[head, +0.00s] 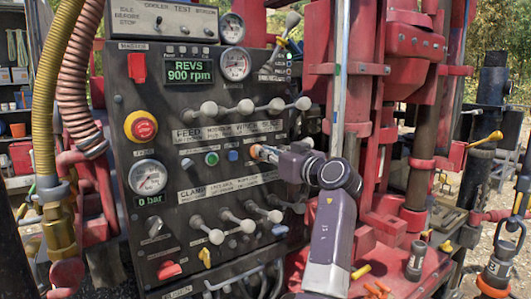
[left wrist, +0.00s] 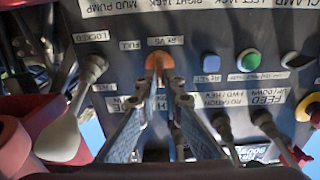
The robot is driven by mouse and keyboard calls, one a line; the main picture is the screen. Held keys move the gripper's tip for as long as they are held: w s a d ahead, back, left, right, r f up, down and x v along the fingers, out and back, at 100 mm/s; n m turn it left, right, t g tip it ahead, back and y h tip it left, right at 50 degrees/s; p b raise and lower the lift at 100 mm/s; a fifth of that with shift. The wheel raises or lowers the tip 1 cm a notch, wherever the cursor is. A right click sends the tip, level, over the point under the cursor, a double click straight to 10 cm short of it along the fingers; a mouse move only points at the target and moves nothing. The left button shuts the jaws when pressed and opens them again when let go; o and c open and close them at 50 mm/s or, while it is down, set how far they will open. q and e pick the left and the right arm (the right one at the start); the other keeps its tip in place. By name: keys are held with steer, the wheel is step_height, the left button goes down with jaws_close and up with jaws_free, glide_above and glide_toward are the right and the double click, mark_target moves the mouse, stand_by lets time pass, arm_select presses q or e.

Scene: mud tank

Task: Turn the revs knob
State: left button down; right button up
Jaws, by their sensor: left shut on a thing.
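The revs knob is a small orange knob (head: 255,151) on the dark control panel (head: 130,107). In the left wrist view the orange knob (left wrist: 160,62) sits under an upside-down label beginning "REVS". My left gripper (head: 268,153) reaches it from the right in the head view. In the left wrist view the fingers of my left gripper (left wrist: 165,88) are closed in around the knob, which partly hides behind their tips. The green display (head: 189,72) reads "REVS 900 rpm". My right gripper is not in view.
Rows of grey-knobbed levers lie above (head: 243,106) and below (head: 238,221) the knob. A blue button (head: 233,155), a green button (head: 211,158) and a red emergency stop (head: 141,126) are to its left. The red drill mast (head: 415,110) stands to the right.

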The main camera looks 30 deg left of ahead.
arm_select(q)
steer(key=shift+w+d+f+m+p, duration=0.15)
steer(key=shift+m+p, duration=0.85)
steer(key=shift+m, duration=1.75)
steer(key=shift+w+m+p, duration=0.15)
steer(key=shift+m+p, duration=0.85)
steer(key=shift+m, duration=1.7)
steer(key=shift+w+d+f+m+p, duration=0.15)
steer(key=shift+m+p, duration=0.85)
steer(key=shift+m, duration=1.75)
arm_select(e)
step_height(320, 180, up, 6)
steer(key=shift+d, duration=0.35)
arm_select(q)
steer(key=shift+a, duration=0.1)
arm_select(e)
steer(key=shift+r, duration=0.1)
arm_select(q)
steer(key=c, duration=2.1)
jaws_free()
steer(key=shift+w+f, duration=0.1)
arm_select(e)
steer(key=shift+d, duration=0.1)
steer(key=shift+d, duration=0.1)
arm_select(q)
steer(key=v, duration=1.2)
